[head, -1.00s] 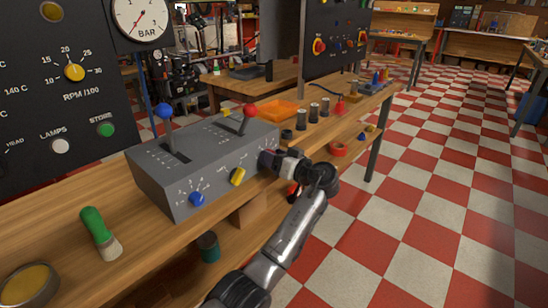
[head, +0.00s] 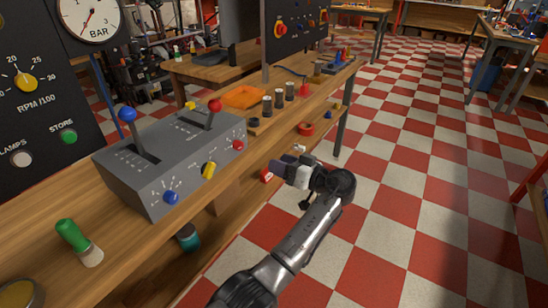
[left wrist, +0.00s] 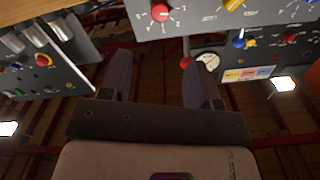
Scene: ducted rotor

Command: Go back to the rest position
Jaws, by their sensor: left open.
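My left gripper (head: 290,165) is in the head view, in front of the workbench and to the right of the grey control box (head: 165,160). It is apart from the box and holds nothing. In the left wrist view its two dark fingers (left wrist: 160,85) stand wide apart with empty space between them. The box carries a blue-knobbed lever, a red-knobbed lever, and blue, yellow and red knobs on its front. The red knob (head: 238,145) shows clear of the gripper; it also shows in the left wrist view (left wrist: 161,13). My right gripper is not in view.
A lower shelf bears a red ring (head: 305,128) and a teal can (head: 188,237). The checkered floor (head: 410,200) to the right is open.

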